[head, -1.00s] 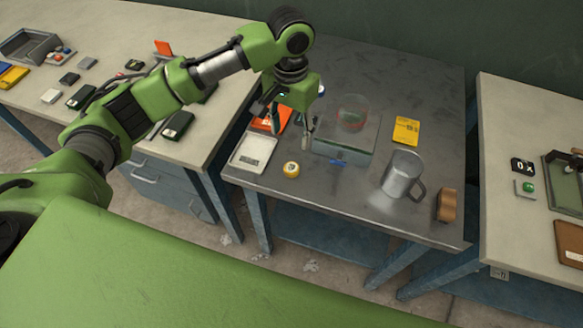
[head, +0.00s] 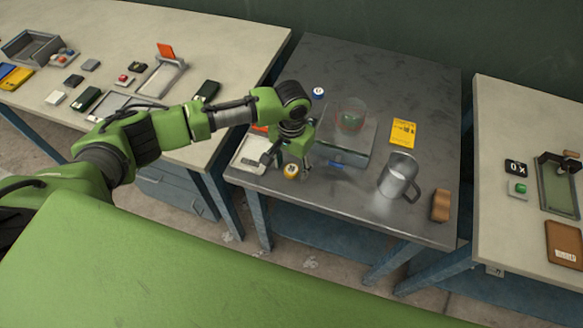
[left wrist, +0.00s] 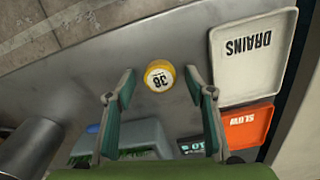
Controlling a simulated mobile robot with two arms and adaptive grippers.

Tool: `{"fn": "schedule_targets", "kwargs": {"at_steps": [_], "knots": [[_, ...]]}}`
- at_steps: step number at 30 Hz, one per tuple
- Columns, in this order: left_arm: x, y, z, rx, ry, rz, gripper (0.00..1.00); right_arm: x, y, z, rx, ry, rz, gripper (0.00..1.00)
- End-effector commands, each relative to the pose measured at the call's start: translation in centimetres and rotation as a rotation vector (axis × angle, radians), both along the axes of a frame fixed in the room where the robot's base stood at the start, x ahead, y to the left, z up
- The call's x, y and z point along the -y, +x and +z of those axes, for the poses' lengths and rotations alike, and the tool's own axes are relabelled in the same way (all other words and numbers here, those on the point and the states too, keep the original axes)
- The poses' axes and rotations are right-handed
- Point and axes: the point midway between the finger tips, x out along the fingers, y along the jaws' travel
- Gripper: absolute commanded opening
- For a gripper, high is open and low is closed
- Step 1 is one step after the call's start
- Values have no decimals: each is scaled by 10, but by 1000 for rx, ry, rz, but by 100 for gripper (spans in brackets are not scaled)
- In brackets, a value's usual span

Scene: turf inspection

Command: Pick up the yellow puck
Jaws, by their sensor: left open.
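The yellow puck (head: 291,171) lies on the dark metal table near its front left edge. In the left wrist view the puck (left wrist: 159,75) has a white top marked 38 and sits just beyond and between the fingertips. My left gripper (head: 285,166) is above the table, beside and over the puck in the head view. The right gripper is in neither view.
A white tray marked DRAINS (left wrist: 252,55) and an orange tray marked SLOW (left wrist: 246,127) lie beside the puck.

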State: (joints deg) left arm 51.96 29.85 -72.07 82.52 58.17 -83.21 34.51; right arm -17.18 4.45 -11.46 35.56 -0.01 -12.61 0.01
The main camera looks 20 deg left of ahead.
Motion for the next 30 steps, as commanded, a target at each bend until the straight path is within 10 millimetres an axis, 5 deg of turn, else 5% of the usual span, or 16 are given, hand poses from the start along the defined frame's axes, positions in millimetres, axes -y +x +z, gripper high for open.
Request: {"fn": "schedule_targets", "kwargs": {"at_steps": [5,10,23,30], "knots": [[0,0,-1,0,0,-1,49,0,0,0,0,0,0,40],[0,0,0,0,0,0,11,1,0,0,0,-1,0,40],[0,1,3,2,-1,0,11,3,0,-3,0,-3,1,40],[1,0,31,4,-3,-3,11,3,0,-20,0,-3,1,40]]}}
